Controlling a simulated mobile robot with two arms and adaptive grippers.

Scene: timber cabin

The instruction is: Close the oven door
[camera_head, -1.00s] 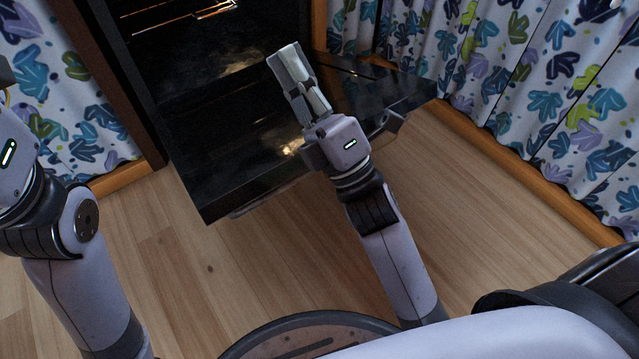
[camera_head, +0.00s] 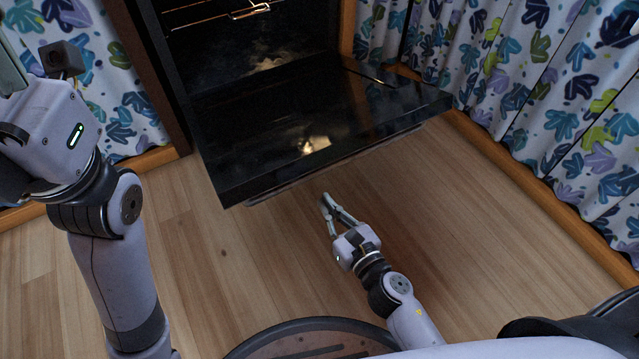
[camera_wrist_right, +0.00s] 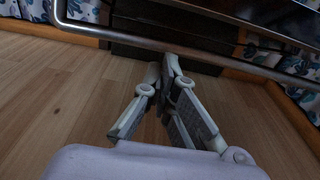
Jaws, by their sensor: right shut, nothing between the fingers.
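The oven (camera_head: 245,45) stands at the top of the head view with its dark door (camera_head: 320,125) folded down, open and roughly level. My right gripper (camera_head: 325,199) is below and in front of the door's front edge, low over the floor, shut and empty. In the right wrist view, the right gripper's fingers (camera_wrist_right: 167,62) meet at their tips, and the door's metal handle bar (camera_wrist_right: 150,42) crosses just beyond or above them. I cannot tell whether they touch. My left arm is at the left of the head view; its fingers are out of the picture.
A wire rack (camera_head: 215,14) shows inside the oven. Patterned curtains (camera_head: 560,90) hang at the right and left, with wooden skirting (camera_head: 540,190) below them. The wooden floor (camera_head: 240,270) in front of the door is clear.

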